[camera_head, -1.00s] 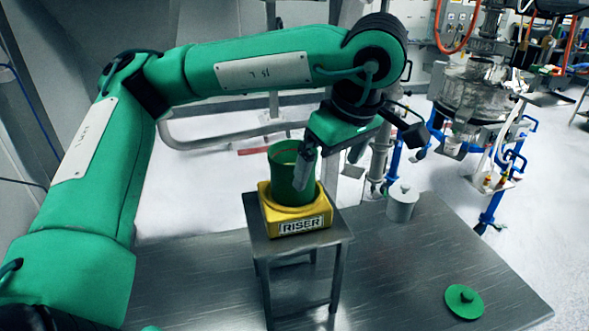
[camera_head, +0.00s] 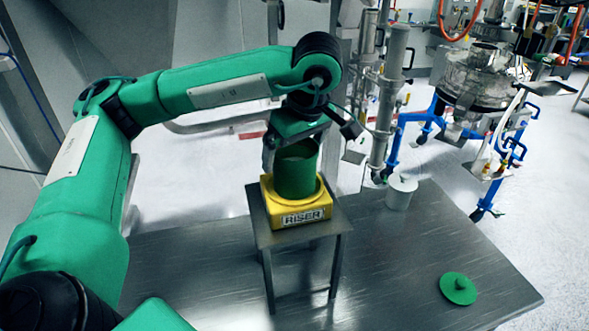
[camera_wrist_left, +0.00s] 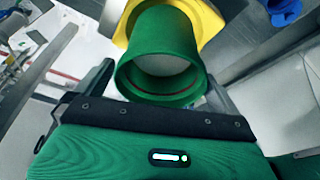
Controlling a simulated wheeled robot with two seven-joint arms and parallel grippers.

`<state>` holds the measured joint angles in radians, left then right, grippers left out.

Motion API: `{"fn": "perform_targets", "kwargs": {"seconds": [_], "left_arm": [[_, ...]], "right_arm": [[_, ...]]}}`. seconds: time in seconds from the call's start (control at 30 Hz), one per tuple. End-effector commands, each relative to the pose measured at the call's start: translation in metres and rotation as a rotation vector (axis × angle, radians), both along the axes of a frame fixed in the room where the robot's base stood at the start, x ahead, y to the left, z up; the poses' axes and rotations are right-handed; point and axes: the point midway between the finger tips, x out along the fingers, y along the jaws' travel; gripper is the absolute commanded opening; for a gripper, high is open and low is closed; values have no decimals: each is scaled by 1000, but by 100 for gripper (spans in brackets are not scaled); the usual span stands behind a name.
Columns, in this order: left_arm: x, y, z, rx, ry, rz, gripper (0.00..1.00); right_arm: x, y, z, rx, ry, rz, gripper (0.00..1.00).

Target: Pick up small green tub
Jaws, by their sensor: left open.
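The small green tub (camera_head: 296,174) stands upright on the yellow riser (camera_head: 302,217), open end up, in the head view. In the left wrist view the tub (camera_wrist_left: 165,40) shows its open rim toward the camera, with pale contents inside. My left gripper (camera_head: 295,156) is open, with a finger on either side of the tub. In the left wrist view the left gripper's fingers (camera_wrist_left: 158,78) straddle the tub, with a visible gap at the left finger. Whether the right-hand finger touches it I cannot tell. My right gripper is not in view.
The riser sits on a small metal stand (camera_head: 262,232) on the steel table (camera_head: 400,260). A grey lidded container (camera_head: 399,194) stands to the right. A green lid (camera_head: 459,289) lies near the table's right edge. The table between them is clear. Sifter machinery (camera_head: 475,85) stands behind.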

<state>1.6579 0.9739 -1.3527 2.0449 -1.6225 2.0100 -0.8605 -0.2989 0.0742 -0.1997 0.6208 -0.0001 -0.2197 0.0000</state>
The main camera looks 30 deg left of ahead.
Motion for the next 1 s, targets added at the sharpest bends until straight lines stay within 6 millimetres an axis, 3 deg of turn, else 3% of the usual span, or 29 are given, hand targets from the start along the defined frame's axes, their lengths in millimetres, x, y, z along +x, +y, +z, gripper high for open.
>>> {"fn": "perform_targets", "kwargs": {"seconds": [0.2,0.5,0.73,0.8,1.0], "left_arm": [[1,4,-13,0,0,1,100],[1,4,-15,1,-1,1,100],[1,4,-15,1,-1,1,57],[1,4,-15,1,-1,1,50],[1,4,-14,1,-1,1,50]], "right_arm": [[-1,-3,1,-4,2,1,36],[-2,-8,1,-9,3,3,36],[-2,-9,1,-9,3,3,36],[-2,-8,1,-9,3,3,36],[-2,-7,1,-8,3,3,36]]}}
